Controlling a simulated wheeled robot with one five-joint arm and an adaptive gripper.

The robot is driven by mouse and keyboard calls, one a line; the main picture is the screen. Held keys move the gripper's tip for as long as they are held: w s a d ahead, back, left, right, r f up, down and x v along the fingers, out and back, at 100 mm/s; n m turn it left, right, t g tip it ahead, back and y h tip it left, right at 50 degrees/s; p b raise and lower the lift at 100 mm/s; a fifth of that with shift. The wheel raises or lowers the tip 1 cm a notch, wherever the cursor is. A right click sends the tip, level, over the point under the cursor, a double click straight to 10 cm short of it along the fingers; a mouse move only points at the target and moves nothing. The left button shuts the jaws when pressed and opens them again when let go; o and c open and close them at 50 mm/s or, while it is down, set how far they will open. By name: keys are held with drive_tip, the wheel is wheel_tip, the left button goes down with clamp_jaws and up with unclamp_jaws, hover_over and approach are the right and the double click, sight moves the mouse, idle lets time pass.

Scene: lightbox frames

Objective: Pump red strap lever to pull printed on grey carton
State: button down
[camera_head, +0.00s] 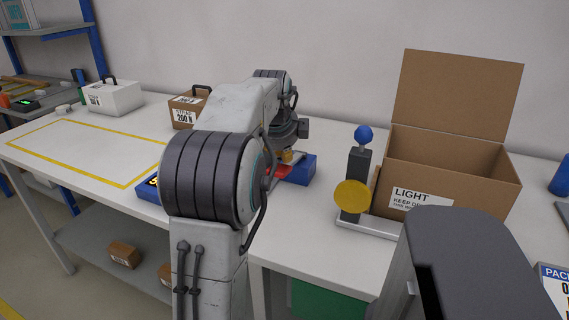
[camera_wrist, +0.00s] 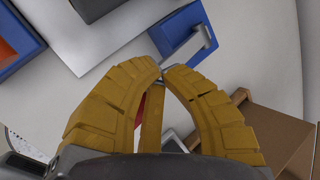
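The grey carton (camera_head: 113,98) stands at the back left of the bench, with a dark handle and a printed label too small to read. A red part (camera_head: 283,171), perhaps the strap lever, shows at a blue device (camera_head: 303,170) beyond my arm. My gripper (camera_head: 291,157) is mostly hidden behind my arm there. In the wrist view my yellow gripper fingers (camera_wrist: 163,70) curve together and their tips meet or nearly meet. A red strip (camera_wrist: 140,110) shows between the fingers. I cannot tell whether they touch it.
A brown carton (camera_head: 183,112) labelled 200 N stands behind my arm. A post with a blue ball (camera_head: 364,134) and yellow disc (camera_head: 352,196) stands right, before a large open box (camera_head: 455,165). The yellow-taped area (camera_head: 90,150) at left is clear.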

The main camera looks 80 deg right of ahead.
sight(280, 164)
drive_tip(key=shift+w+a+f+b, duration=0.1)
drive_tip(key=shift+a+f+b, duration=0.1)
drive_tip(key=shift+f+b, duration=0.5)
drive_tip(key=shift+a+f+b, duration=0.15)
drive_tip(key=shift+f+b, duration=0.45)
drive_tip(key=shift+f, duration=0.15)
drive_tip(key=shift+w+a+f+b, duration=0.1)
drive_tip(key=shift+a+f+b, duration=0.1)
drive_tip(key=shift+f+b, duration=0.5)
idle(2.0)
drive_tip(key=shift+r+p, duration=0.2)
drive_tip(key=shift+p, duration=0.1)
idle(0.4)
drive_tip(key=shift+s+d+r+p, duration=0.1)
drive_tip(key=shift+d+r+p, duration=0.15)
drive_tip(key=shift+r+p, duration=0.7)
drive_tip(key=shift+s+d+r+p, duration=0.1)
drive_tip(key=shift+d+r+p, duration=0.15)
drive_tip(key=shift+r+p, duration=0.65)
drive_tip(key=shift+d+r+p, duration=0.25)
drive_tip(key=shift+r+p, duration=0.55)
drive_tip(key=shift+p, duration=0.25)
drive_tip(key=shift+r, duration=0.1)
drive_tip(key=r+p, duration=0.2)
drive_tip(key=d+r+p, duration=0.1)
drive_tip(key=r+p, duration=0.1)
drive_tip(key=p, duration=0.1)
drive_tip(key=shift+s+d+r+p, duration=0.1)
drive_tip(key=shift+s+r+p, duration=0.05)
drive_tip(key=shift+r+p, duration=0.2)
